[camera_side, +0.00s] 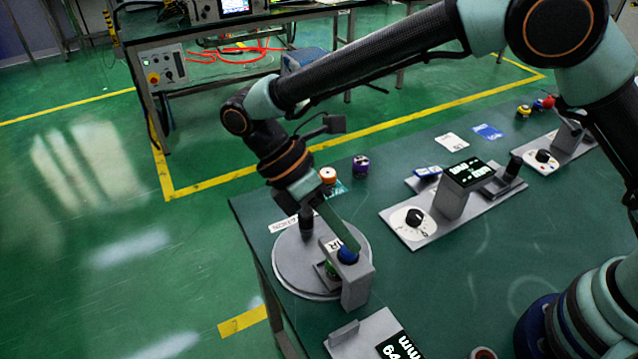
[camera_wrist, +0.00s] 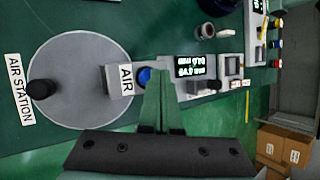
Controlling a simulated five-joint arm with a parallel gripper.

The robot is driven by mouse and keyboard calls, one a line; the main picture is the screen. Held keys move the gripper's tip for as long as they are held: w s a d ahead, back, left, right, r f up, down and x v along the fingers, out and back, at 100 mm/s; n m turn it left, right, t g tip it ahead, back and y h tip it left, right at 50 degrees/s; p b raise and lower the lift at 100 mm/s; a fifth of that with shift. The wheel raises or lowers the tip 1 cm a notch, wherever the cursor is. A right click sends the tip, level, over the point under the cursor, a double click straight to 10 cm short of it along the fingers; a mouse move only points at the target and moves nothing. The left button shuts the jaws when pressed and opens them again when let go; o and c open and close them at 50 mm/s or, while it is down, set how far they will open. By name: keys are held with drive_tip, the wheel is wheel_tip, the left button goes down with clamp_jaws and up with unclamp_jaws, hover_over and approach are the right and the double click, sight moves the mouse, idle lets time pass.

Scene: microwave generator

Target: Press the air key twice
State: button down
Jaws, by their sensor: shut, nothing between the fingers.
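The air key is a blue round button (camera_side: 347,257) on a grey bracket labelled AIR, at the edge of a round grey plate (camera_side: 296,280) on the green table. In the wrist view the blue key (camera_wrist: 144,77) shows beside the AIR label (camera_wrist: 126,79), just left of my fingertips. My gripper (camera_side: 354,247) is shut and empty, pointing down with its tips at the key in the side view. It also shows in the wrist view (camera_wrist: 159,72). I cannot tell whether the tips touch the key. The fingers hide part of the AIR label in the side view.
A black knob (camera_side: 306,219) stands on the round plate, near an AIR STATION label (camera_wrist: 19,90). A panel with a dial (camera_side: 412,221) and tilted display (camera_side: 469,173) lies to the right. Another display unit (camera_side: 391,346) is in front. Small coloured items sit behind.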

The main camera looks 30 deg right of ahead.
sight(344, 248)
drive_tip(key=shift+r, duration=0.65)
drive_tip(key=shift+r, duration=2.5)
drive_tip(key=shift+d+r, duration=0.1)
drive_tip(key=d+r+m+t+y, duration=0.2)
drive_tip(key=d+m+t, duration=0.3)
drive_tip(key=d+m, duration=0.3)
drive_tip(key=d+r+m+t+y, duration=0.2)
drive_tip(key=d+r+m+t, duration=0.2)
drive_tip(key=d+m, duration=0.5)
drive_tip(key=d+t, duration=0.2)
drive_tip(key=d, duration=0.5)
drive_tip(key=shift+s+d+r+y, duration=0.2)
drive_tip(key=shift+d+y, duration=0.1)
drive_tip(key=shift+y, duration=0.1)
